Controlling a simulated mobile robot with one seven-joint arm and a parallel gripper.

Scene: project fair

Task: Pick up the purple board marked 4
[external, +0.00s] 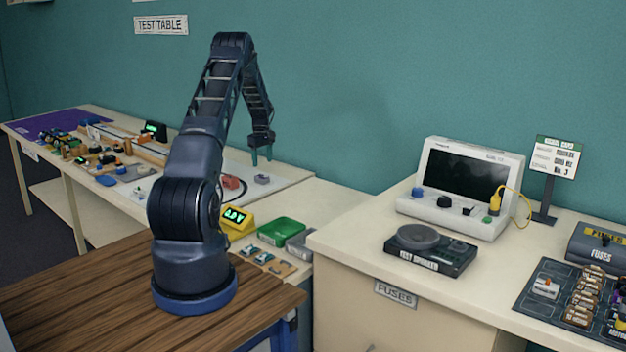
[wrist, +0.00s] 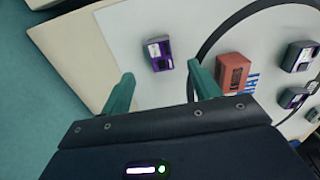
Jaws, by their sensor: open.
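A small purple board (wrist: 158,55) with a white label lies on the white surface, just beyond and between my fingertips in the wrist view; its marking is too small to read. In the external view a small purple piece (external: 262,179) lies below my gripper (external: 262,160). Two more dark purple pieces, one upper (wrist: 298,57) and one lower (wrist: 292,98), lie at the right in the wrist view, their labels unreadable too. My gripper (wrist: 160,74) is open and empty, its teal fingers apart, above the surface and not touching any piece.
A green tray (external: 281,231) and a yellow display (external: 236,221) stand nearer.

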